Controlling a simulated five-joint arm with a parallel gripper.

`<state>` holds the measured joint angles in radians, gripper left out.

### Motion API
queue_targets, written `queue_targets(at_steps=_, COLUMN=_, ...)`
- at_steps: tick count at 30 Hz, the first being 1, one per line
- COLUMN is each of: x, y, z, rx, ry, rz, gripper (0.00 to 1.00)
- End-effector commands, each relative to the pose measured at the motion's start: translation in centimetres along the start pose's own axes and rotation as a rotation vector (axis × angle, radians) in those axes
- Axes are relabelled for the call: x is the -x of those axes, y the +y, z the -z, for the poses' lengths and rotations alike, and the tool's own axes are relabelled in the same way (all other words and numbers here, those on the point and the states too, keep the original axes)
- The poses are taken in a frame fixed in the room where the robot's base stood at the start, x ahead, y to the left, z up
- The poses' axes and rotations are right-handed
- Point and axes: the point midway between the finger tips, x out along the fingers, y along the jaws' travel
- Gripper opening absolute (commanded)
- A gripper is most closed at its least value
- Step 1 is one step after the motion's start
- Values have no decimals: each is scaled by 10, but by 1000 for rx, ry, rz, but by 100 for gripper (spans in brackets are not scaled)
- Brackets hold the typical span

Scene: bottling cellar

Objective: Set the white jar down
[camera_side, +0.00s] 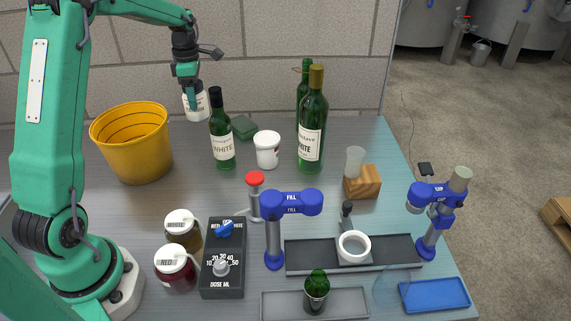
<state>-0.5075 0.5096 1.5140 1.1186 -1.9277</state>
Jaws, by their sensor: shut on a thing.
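My gripper (192,97) is at the upper left, pointing down, shut on a white jar (202,108). The jar is small and pale, with dark lettering too small to read. It shows against the back wall, behind and to the right of the yellow bucket. The fingers cover part of it. I cannot tell for certain whether its base is clear of the table (330,217).
A yellow bucket (137,157), a green wine bottle (222,140), a green block (244,127) and a white tub (267,154) stand nearby. Two taller bottles are further right. Jars marked white (184,238) and red (176,274) stand in front beside a dosing box (224,258).

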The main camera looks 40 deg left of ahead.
Motion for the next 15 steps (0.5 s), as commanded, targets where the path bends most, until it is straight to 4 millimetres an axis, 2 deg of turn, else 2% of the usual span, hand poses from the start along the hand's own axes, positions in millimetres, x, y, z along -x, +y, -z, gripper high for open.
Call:
queue_targets(at_steps=5, x=21, y=1, z=0, rx=0, ry=-2, rz=-6, gripper=32)
queue_targets(at_steps=8, x=42, y=1, z=0, rx=0, ry=-3, rz=-7, gripper=32)
queue_targets(at_steps=15, x=112, y=1, z=0, rx=0, ry=-3, rz=-8, gripper=32)
